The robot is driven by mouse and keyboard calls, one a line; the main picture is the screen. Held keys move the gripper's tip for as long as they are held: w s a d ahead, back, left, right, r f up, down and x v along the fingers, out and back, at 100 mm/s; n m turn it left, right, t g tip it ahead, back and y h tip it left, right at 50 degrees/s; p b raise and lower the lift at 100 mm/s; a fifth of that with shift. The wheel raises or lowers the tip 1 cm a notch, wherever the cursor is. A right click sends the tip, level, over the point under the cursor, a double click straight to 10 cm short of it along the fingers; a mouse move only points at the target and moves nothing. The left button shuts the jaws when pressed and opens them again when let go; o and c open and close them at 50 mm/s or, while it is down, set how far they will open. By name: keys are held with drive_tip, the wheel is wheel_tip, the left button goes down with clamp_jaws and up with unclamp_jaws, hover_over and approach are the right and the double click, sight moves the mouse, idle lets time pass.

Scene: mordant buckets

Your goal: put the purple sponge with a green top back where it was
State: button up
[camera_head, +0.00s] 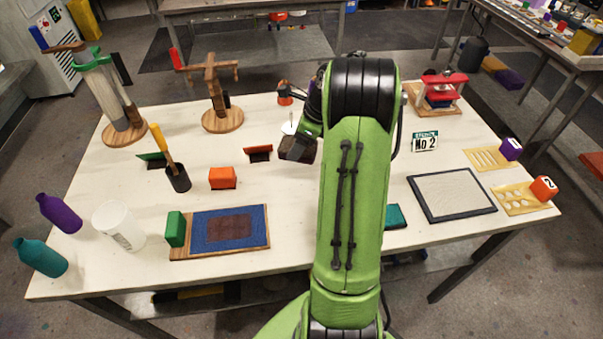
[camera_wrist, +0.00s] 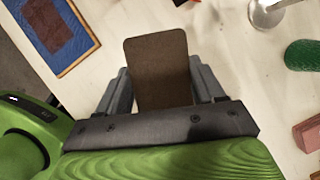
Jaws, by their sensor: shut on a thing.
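My gripper (camera_wrist: 158,70) is shut on a dark brown, flat-faced block (camera_wrist: 157,48), which sits between its two grey fingers. The same block (camera_head: 297,149) shows in the head view, held near the middle of the table, left of my arm. I cannot make out purple or green on its visible faces. A green scalloped thing (camera_wrist: 302,55) lies to the right in the wrist view. A teal block (camera_head: 396,216) is partly hidden behind my arm in the head view. I cannot tell whether either is the sponge.
The white table (camera_head: 285,225) holds a blue mat board (camera_head: 257,217) with a green block (camera_head: 175,229), an orange block (camera_head: 222,177), a white tub (camera_head: 118,226), two bottles, wooden stands and a framed grey screen (camera_head: 452,195). Bare tabletop lies in front of the held block.

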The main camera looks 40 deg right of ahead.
drive_tip(key=f+b, duration=0.1)
drive_tip(key=f, duration=0.3)
drive_tip(key=f+b, duration=0.1)
drive_tip(key=f, duration=0.4)
drive_tip(key=shift+w+a, duration=0.1)
drive_tip(key=shift+a, duration=0.1)
drive_tip(key=shift+f, duration=0.2)
drive_tip(key=o, duration=0.9)
drive_tip(key=shift+o, duration=0.2)
